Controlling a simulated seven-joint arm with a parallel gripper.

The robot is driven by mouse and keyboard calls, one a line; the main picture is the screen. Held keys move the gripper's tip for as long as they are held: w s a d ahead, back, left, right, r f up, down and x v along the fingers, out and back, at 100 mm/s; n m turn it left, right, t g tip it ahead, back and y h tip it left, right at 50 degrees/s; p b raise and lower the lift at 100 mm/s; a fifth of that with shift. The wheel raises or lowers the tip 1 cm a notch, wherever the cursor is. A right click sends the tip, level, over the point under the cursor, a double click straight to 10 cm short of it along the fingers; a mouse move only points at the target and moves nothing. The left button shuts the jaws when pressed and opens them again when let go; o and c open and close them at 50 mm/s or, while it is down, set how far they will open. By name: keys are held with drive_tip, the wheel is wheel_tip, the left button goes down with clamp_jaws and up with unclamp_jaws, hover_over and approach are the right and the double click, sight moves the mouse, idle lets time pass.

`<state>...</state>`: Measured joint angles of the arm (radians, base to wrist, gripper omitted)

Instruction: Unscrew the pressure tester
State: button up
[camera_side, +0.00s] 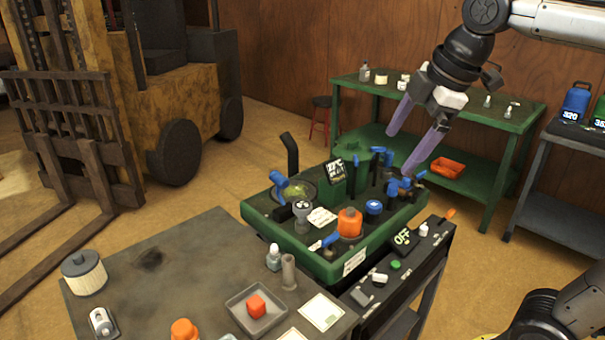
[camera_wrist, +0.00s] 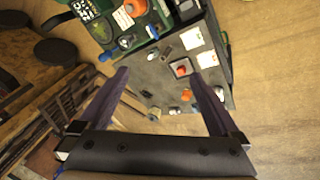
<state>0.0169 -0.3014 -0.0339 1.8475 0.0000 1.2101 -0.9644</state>
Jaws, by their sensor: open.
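A green machine panel (camera_side: 257,222) stands in the middle of the side view, carrying blue-handled fittings, an orange cap (camera_side: 349,222) and a small dark gauge with a lit display (camera_side: 336,170). The gauge may be the pressure tester; I cannot tell for sure. My gripper (camera_side: 399,153) is open and empty, its two purple fingers wide apart above the back right of the panel. In the wrist view, my gripper (camera_wrist: 158,74) points toward the grey table, with the green panel (camera_wrist: 98,28) at the top. Nothing is between the fingers.
A grey table (camera_side: 190,265) in front holds a filter, a small tray with a red block, bottles and cards. A green bench (camera_side: 520,118) stands behind, a yellow forklift (camera_side: 195,95) at left.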

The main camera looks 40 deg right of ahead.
drive_tip(key=w+n+g, duration=0.1)
drive_tip(key=w+n, duration=0.2)
drive_tip(key=w, duration=0.7)
drive_tip(key=n+g, duration=0.2)
hover_over(302, 217)
drive_tip(key=d, duration=0.1)
wheel_tip(302, 217, down, 11)
drive_tip(key=shift+g, duration=0.9)
drive_tip(key=f, duration=0.2)
drive_tip(key=w+f, duration=0.1)
drive_tip(key=f, duration=0.2)
drive_tip(key=d+f, duration=0.1)
drive_tip(key=f, duration=0.2)
drive_tip(key=shift+w+f, duration=0.15)
drive_tip(key=shift+w, duration=0.25)
wheel_tip(302, 217, down, 14)
drive_tip(key=shift+r, duration=0.1)
drive_tip(key=c, duration=1.4)
drive_tip(key=o, duration=1.4)
drive_tip(key=shift+r, duration=0.1)
